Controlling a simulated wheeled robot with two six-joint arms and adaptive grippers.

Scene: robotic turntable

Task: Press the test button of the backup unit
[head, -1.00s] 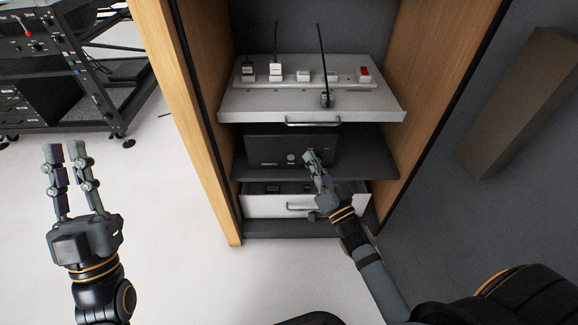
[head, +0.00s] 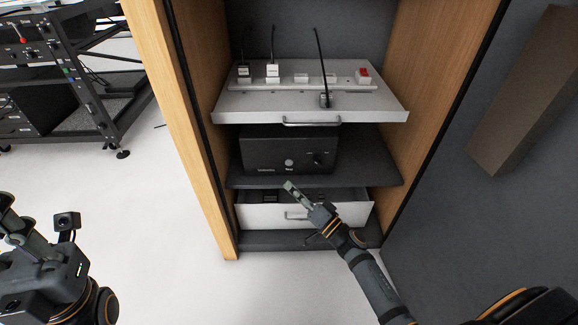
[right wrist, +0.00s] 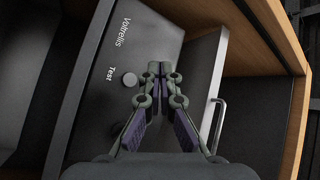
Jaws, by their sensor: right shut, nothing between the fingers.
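The backup unit (head: 262,150) is a black box on the middle shelf of the cabinet. Its pale round button (head: 289,163) and a dark knob (head: 318,158) face me. My right gripper (head: 290,187) is shut and empty, below and in front of the unit, apart from the button. Its fingertips (right wrist: 160,68) show just right of the button in the wrist view. My left gripper (head: 10,220) is partly cut off at the left edge; its opening is unclear.
A grey pull-out tray (head: 235,104) with plugs and a red switch (head: 363,75) juts out above the unit. An open white drawer (head: 350,212) is below the dark shelf (head: 375,168). Wooden cabinet sides (head: 180,130) flank the space. A black rack (head: 75,110) stands at left.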

